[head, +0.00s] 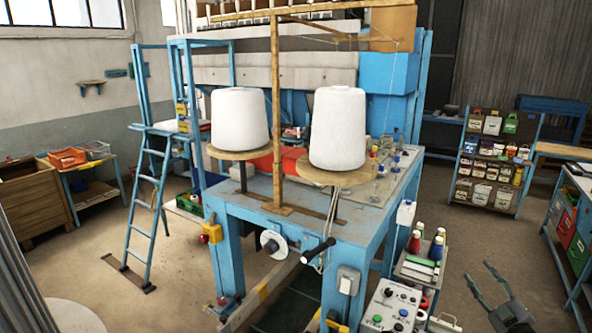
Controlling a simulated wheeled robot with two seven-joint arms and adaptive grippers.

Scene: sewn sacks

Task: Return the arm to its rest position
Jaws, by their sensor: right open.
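My right gripper (479,272) shows at the lower right of the head view, in front of the blue sewing machine table (300,205) and to its right. Its two dark fingers are spread apart with nothing between them. It appears to hang over open floor, touching nothing. The rest of my right arm is mostly cut off by the bottom edge. My left gripper is not in view.
Two white thread cones (338,128) stand on round wooden holders above the table. A control box (393,308) and a small stand with bottles (418,262) are left of the gripper. A blue workbench (566,230) stands at right. Floor (490,240) behind the gripper is clear.

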